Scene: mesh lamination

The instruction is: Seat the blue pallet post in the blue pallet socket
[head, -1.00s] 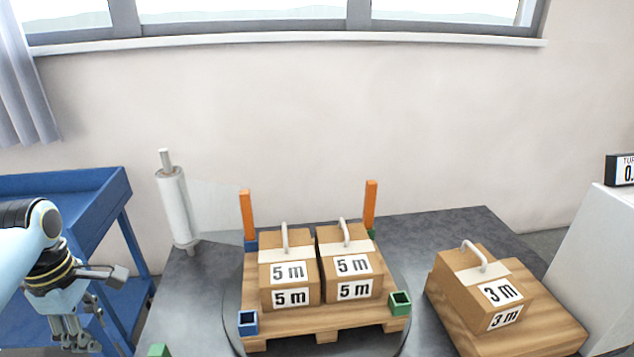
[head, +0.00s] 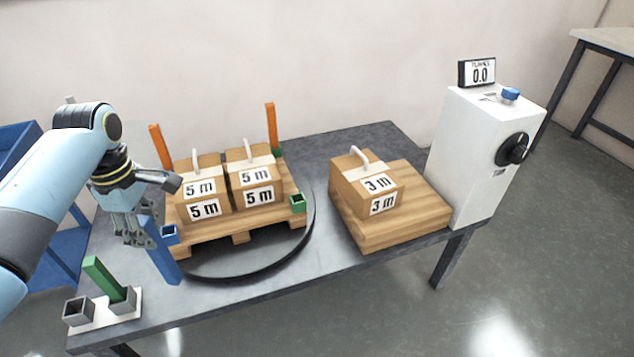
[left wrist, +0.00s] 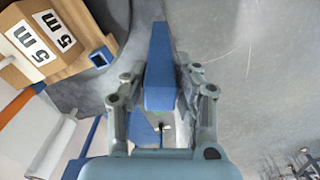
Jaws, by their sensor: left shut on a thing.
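The blue pallet post (head: 164,258) is held upright, slightly tilted, by my left gripper (head: 143,232) near the front left corner of the pallet. In the left wrist view the post (left wrist: 160,75) lies between the two fingers of my left gripper (left wrist: 160,95), which are shut on it. The blue pallet socket (head: 170,235) is an open square tube at the pallet's front left corner. It also shows in the left wrist view (left wrist: 101,57), to the left of the post and apart from it. The post's lower end is beside the pallet. My right gripper is out of view.
The wooden pallet (head: 215,230) on the round turntable (head: 250,275) carries two 5 m boxes. A green socket (head: 297,203) is at front right. A holder (head: 105,318) with a green post (head: 103,280) stands front left.

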